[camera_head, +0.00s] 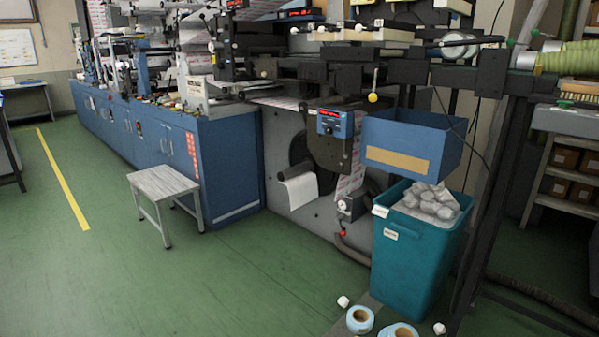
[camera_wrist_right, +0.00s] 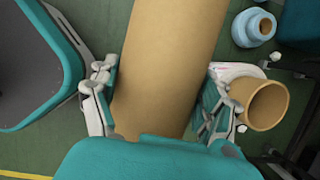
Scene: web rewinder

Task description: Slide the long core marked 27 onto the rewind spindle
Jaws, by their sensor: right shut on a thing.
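In the right wrist view a long tan cardboard core (camera_wrist_right: 168,60) lies between the two fingers of my right gripper (camera_wrist_right: 160,72), which is shut on it. The core runs out past the top edge of that view, so its far end is hidden. No 27 marking shows on the visible side. In the head view a dark roller-like shaft (camera_head: 298,188) with white paper stands out from the grey machine face; I cannot tell for sure that it is the rewind spindle. Neither gripper shows in the head view.
A second tan core (camera_wrist_right: 262,104) shows its open end beside my right finger. A teal bin (camera_head: 405,262) with crumpled waste and a blue box (camera_head: 400,140) stand right of the shaft. Light blue rolls (camera_head: 360,320) lie on the floor.

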